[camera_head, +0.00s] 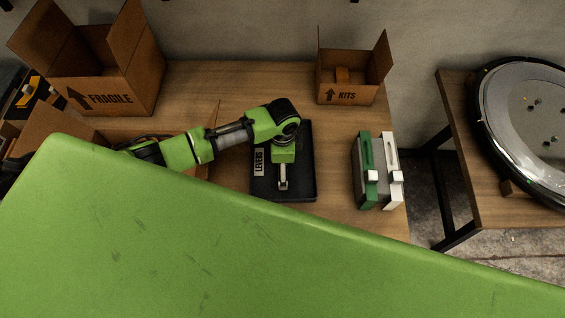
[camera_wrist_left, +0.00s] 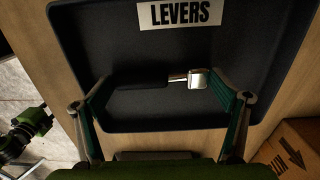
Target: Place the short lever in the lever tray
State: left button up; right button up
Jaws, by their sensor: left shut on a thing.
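The lever tray (camera_head: 302,188) is a shallow black tray with a white LEVERS label, lying on the wooden table. It fills much of the left wrist view (camera_wrist_left: 250,30). My left gripper (camera_head: 283,181) is over the tray, pointing down. In the left wrist view its two fingers (camera_wrist_left: 163,82) are shut on the short lever (camera_wrist_left: 145,82), which has a black handle and a bright metal end. The lever lies across between the fingers, inside the tray's outline. I cannot tell whether it touches the tray floor.
A KITS box (camera_head: 348,95) stands open behind the tray to the right. An open FRAGILE box (camera_head: 110,95) is at the back left. A round grey piece (camera_head: 525,115) lies on another table at right.

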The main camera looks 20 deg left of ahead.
pick_arm(q)
jog(key=shift+f, duration=0.15)
jog(key=o, duration=1.2)
jog(key=shift+c, duration=0.2)
notch_tip(320, 180, up, 12)
jog(key=shift+b, duration=0.4)
